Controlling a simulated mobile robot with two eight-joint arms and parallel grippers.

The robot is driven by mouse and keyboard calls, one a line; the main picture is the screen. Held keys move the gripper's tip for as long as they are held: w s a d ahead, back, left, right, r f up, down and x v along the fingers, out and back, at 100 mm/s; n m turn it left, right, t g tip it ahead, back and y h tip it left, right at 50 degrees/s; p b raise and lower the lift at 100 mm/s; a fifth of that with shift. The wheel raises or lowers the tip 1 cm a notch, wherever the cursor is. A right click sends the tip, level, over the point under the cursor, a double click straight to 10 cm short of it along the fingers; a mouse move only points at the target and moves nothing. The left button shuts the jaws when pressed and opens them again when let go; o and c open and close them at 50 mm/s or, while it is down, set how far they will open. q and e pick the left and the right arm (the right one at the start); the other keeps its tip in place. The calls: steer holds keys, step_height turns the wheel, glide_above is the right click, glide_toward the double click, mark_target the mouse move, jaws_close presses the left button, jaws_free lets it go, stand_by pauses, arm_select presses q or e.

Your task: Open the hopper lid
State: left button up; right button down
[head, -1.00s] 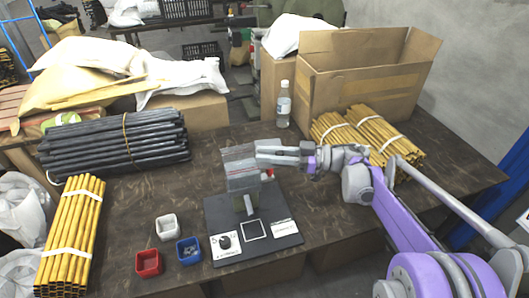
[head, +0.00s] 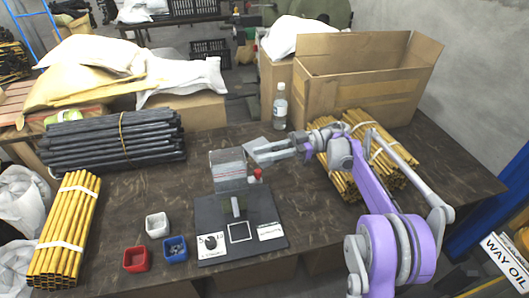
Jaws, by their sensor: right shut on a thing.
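The rivet press stands on a dark base plate (head: 263,212) near the middle of the table. Its grey box-like hopper (head: 229,177) sits on top of a short post. The hopper lid (head: 228,156) appears as the lighter top of the box; its exact angle is too small to tell. My right gripper (head: 250,153) comes in from the right at the hopper's upper right edge. It is shut on what looks like the lid's edge; the fingers hide the contact. A red knob (head: 258,173) shows just below the fingers. My left gripper is not in view.
White (head: 157,225), red (head: 136,260) and blue (head: 175,250) small bins stand left of the press. A bottle (head: 280,106) and a cardboard box (head: 360,88) stand behind my right arm.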

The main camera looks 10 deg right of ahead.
stand_by(0.5)
steer(key=c, duration=0.7)
jaws_free()
steer(key=shift+r, duration=0.1)
step_height(320, 180, up, 10)
steer(key=shift+f+p, duration=0.1)
steer(key=shift+p, duration=0.7)
